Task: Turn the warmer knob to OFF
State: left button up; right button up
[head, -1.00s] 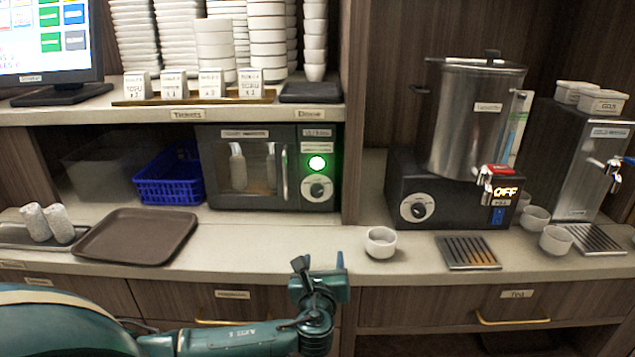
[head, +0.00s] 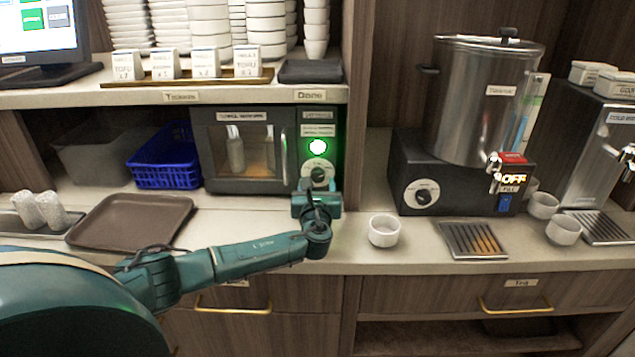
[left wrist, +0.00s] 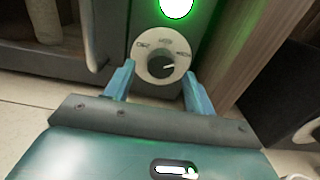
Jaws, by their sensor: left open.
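The towel warmer (head: 246,152) is a dark box with a glass door at the left and a control panel at the right. Its knob (head: 318,173) is a dark dial on a pale round plate under a bright green light (head: 317,147). In the left wrist view the knob (left wrist: 160,66) lies between and beyond the fingertips, its pale mark pointing right, away from the label that seems to read OFF. My left gripper (head: 316,190) is open in front of the knob; its blue fingers (left wrist: 158,82) show either side of the plate. I cannot tell if they touch it. My right gripper is not in view.
A boiler on a dark base (head: 412,165) with its own knob stands to the right. A white cup (head: 384,231) sits on the counter right of my gripper. A brown tray (head: 130,221) and blue basket (head: 164,165) are at the left. A wooden partition (head: 357,130) stands right of the warmer.

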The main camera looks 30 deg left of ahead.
pick_arm(q)
jog(key=shift+x, duration=0.95)
jog(key=c, duration=1)
jog(key=shift+o, duration=0.2)
